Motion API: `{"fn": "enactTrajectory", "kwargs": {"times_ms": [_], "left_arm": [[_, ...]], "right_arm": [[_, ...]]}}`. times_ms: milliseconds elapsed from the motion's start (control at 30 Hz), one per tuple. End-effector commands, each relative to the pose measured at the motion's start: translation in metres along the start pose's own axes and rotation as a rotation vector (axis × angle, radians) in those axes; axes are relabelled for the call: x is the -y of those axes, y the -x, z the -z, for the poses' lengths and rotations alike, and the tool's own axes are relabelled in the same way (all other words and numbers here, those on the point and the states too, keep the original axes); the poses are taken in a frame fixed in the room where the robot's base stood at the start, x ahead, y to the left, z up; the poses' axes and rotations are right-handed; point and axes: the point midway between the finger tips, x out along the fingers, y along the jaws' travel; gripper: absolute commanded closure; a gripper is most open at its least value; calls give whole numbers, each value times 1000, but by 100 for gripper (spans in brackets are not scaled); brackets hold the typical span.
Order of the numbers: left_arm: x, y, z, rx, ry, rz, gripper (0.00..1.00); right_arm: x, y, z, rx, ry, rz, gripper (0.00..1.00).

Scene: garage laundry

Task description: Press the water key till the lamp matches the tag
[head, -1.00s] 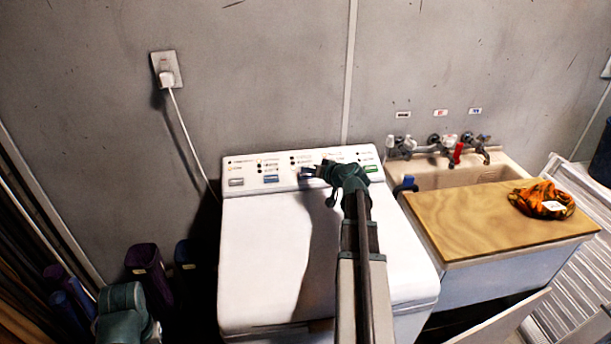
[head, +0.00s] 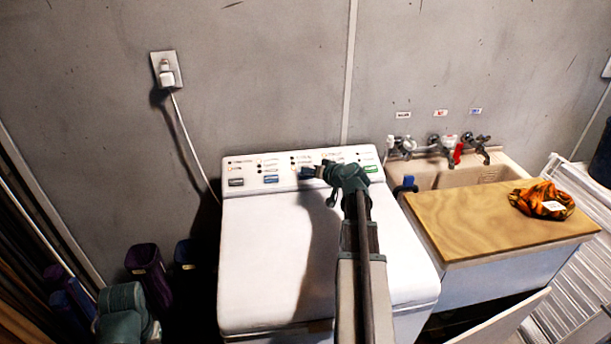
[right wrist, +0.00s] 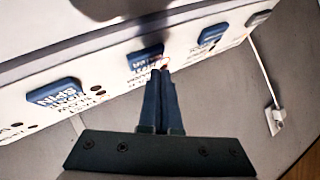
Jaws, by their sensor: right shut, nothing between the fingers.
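The white washing machine (head: 275,255) has a control panel with a row of keys and small lamps along its back. My right gripper (head: 316,171) is shut and empty, its tips at a blue key (head: 306,171) near the panel's middle. In the right wrist view the shut fingertips (right wrist: 160,72) are at the edge of that blue key (right wrist: 146,56); I cannot tell whether they press it. Its lettering is not readable, and my gripper hides some lamps. A white tag (head: 553,206) lies on an orange patterned cloth (head: 530,198); its writing is too small to read. My left gripper's fingers are not visible.
Another blue key (head: 271,179) and a grey key (head: 236,182) are to the left on the panel. A sink with taps (head: 440,142) and a wooden board (head: 480,222) stands to the right. A cord hangs from a wall outlet (head: 166,72). The machine's lid is clear.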

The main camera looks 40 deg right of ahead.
Motion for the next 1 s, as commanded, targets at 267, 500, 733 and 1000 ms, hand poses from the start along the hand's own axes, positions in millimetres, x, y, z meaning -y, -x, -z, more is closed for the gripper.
{"fn": "enactTrajectory", "kwargs": {"times_ms": [267, 500, 733, 1000], "left_arm": [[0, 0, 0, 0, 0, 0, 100], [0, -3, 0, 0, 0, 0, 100], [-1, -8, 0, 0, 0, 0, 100], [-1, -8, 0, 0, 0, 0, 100]], "right_arm": [[0, 0, 0, 0, 0, 0, 100], [-2, -2, -2, 0, 0, 0, 100], [-5, -6, -5, 0, 0, 0, 100], [-4, -6, -4, 0, 0, 0, 100]]}}
